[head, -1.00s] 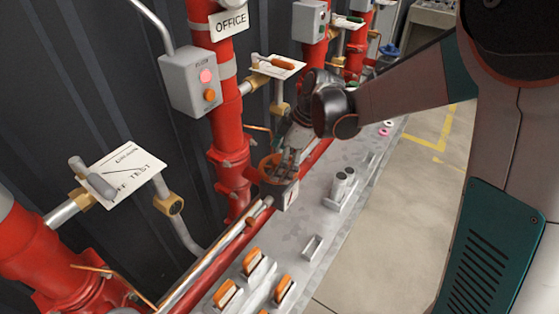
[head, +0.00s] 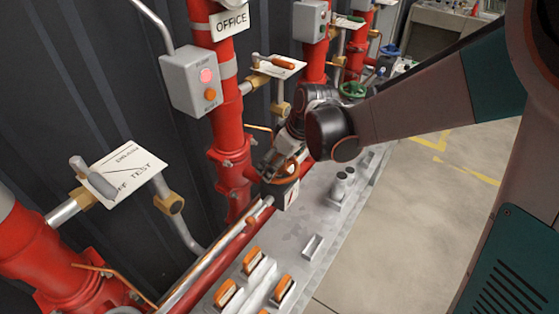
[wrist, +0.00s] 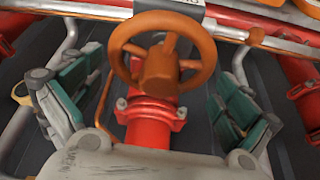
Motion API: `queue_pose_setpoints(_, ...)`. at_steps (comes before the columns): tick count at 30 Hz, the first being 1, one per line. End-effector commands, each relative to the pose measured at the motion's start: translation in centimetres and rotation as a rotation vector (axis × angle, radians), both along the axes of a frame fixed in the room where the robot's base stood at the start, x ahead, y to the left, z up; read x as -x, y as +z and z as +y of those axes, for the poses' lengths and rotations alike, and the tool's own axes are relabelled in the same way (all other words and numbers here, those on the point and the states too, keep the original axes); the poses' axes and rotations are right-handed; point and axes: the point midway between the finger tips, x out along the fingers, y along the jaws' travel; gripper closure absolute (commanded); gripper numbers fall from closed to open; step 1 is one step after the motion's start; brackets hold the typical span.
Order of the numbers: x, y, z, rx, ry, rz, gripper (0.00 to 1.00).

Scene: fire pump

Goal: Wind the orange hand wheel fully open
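The orange hand wheel (wrist: 162,58) sits in the middle of the wrist view, on a red valve body, with an orange hub and spokes. My gripper (wrist: 158,85) is open, with one green-padded finger on each side of the wheel in that view. I see no finger closed on the rim. In the head view the wheel (head: 287,178) is partly hidden by my gripper (head: 271,163), which is close over it beside the red pipe. Whether a finger touches the rim cannot be told.
A red riser with an "OFFICE" sign (head: 229,24) and a grey box (head: 192,82) with a lit red lamp stand left of the wheel. A green hand wheel (head: 353,90) is farther back. Orange-handled items (head: 253,261) lie in front. The floor at right is clear.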

Motion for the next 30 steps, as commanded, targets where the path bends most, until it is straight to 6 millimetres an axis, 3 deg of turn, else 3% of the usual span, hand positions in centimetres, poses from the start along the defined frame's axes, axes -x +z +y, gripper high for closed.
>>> queue_pose_setpoints(1,-0.01,0.00,-0.01,0.000,0.000,0.000,0.23)
queue_pose_setpoints(5,0.01,-0.03,-0.01,0.000,0.001,0.000,0.49)
queue_pose_setpoints(14,0.01,-0.18,-0.09,0.002,0.059,0.004,0.50)
queue_pose_setpoints(30,-0.02,-0.28,-0.10,0.001,0.665,0.005,0.49)
